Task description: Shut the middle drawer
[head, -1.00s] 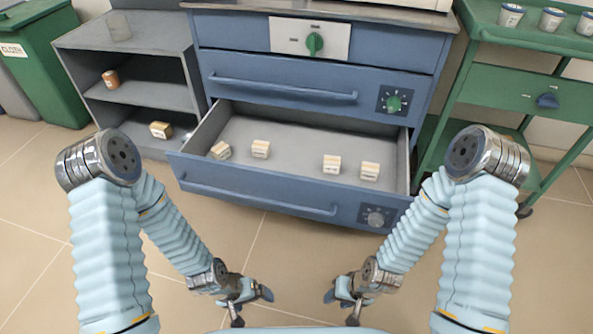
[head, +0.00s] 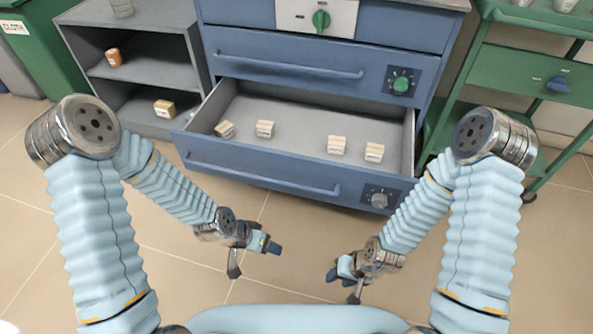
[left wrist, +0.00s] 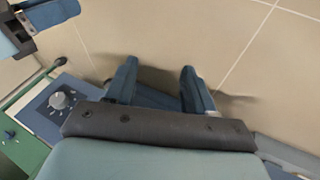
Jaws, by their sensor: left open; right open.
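A blue cabinet (head: 310,60) stands ahead. A drawer (head: 260,170) of it is pulled out, with a long bar handle and a grey knob (head: 379,201). It lies below a shut blue drawer (head: 285,62) with a green knob. Whether anything lies below the open drawer is hidden. My left gripper (head: 252,257) is open and empty, over the floor in front of the drawer front, apart from it. Its spread fingers show in the left wrist view (left wrist: 158,88). My right gripper (head: 343,285) is open and empty, lower and to the right, also apart from the drawer.
Several small blocks (head: 265,129) lie in the open drawer. A grey shelf (head: 150,68) with a few items stands left, a green cart (head: 525,75) right. A green bin (head: 38,45) is far left. The floor (head: 290,225) before the drawer is clear.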

